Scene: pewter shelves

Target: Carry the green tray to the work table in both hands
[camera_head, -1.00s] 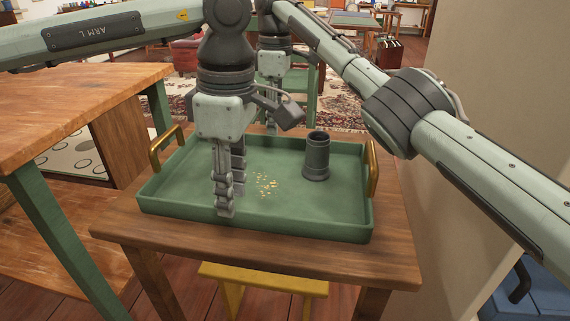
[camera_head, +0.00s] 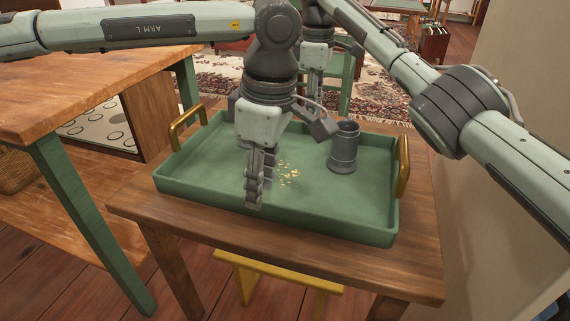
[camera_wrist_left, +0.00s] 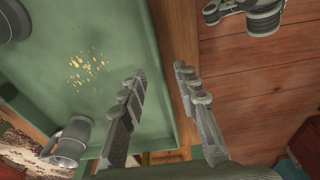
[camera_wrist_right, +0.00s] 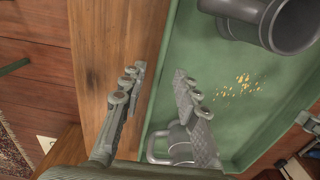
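The green tray (camera_head: 320,212) with brass handles lies flat on a small wooden table (camera_head: 300,250). My left gripper (camera_head: 258,182) points down at the tray's near long side. In the left wrist view its fingers (camera_wrist_left: 160,78) are apart, with the tray's rim between them. My right gripper reaches the far long side; its fingers are mostly hidden in the head view. In the right wrist view they (camera_wrist_right: 159,75) are apart, with the rim seen between them. Contact cannot be told.
A larger wooden-topped table (camera_head: 85,95) with green legs stands close on the left, its top higher than the tray's table. A yellow stool (camera_head: 275,272) is under the tray's table. A beige wall (camera_head: 500,85) is close on the right. A patterned rug (camera_head: 225,80) lies behind.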

